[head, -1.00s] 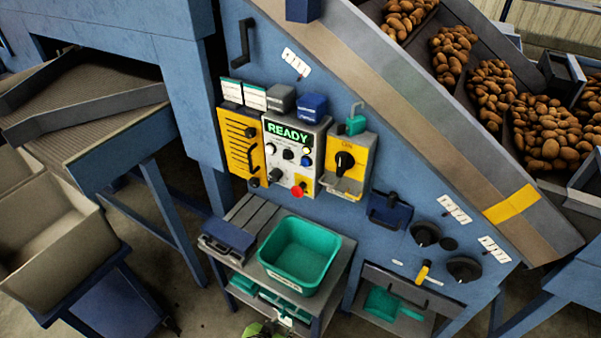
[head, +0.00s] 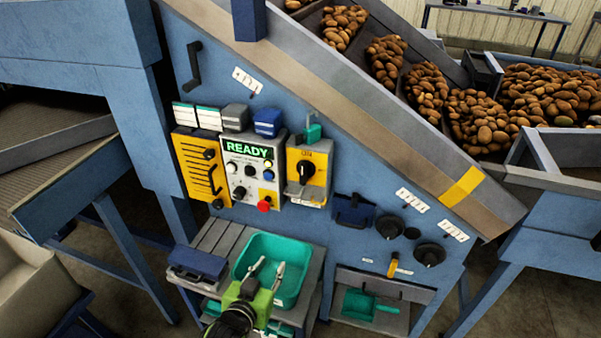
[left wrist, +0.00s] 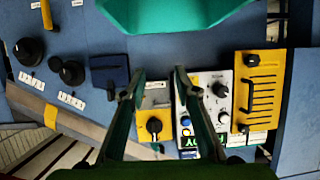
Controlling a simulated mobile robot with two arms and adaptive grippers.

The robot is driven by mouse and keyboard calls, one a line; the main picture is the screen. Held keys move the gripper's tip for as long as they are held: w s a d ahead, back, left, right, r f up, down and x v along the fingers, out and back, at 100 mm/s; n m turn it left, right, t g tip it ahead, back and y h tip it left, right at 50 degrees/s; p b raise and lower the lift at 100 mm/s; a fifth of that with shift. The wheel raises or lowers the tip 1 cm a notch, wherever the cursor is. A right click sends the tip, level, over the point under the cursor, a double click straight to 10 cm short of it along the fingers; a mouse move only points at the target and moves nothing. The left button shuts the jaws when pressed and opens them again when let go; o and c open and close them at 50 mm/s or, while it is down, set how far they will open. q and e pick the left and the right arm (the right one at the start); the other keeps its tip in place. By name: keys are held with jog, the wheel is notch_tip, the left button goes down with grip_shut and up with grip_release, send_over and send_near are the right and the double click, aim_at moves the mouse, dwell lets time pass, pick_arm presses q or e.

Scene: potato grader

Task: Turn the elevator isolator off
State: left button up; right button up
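The elevator isolator (head: 318,188) is a yellow box with a black rotary knob (head: 306,171), fixed to the blue machine side right of the grey control panel. Small lettering above the knob looks like "ON", but it is blurred. A teal padlock-like piece (head: 313,131) sits at its top. My left gripper (head: 269,266) is open and empty, over the teal bin and below the isolator. In the left wrist view, the isolator (left wrist: 152,103) appears upside down between the spread fingers (left wrist: 160,72), apart from them. My right gripper is not in view.
The control panel (head: 236,172) reads READY and has a red button (head: 264,206). A yellow slotted plate (head: 190,160) is left of it. The teal bin (head: 262,243) and a blue box (head: 197,262) stand on a slatted bench below. A dark blue holder (head: 353,211) is at the right.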

aim_at(302, 171)
pick_arm(q)
jog(key=w+d+r+t+h, duration=0.1)
jog(key=w+d+r+t, duration=0.1)
jog(key=r, duration=0.7)
jog(key=w+d+r+t+h, duration=0.1)
jog(key=d+r+t, duration=0.1)
jog(key=r, duration=0.8)
jog(key=p+x, duration=0.2)
jog(key=x, duration=1.2)
jog(key=shift+f, duration=0.15)
grip_shut()
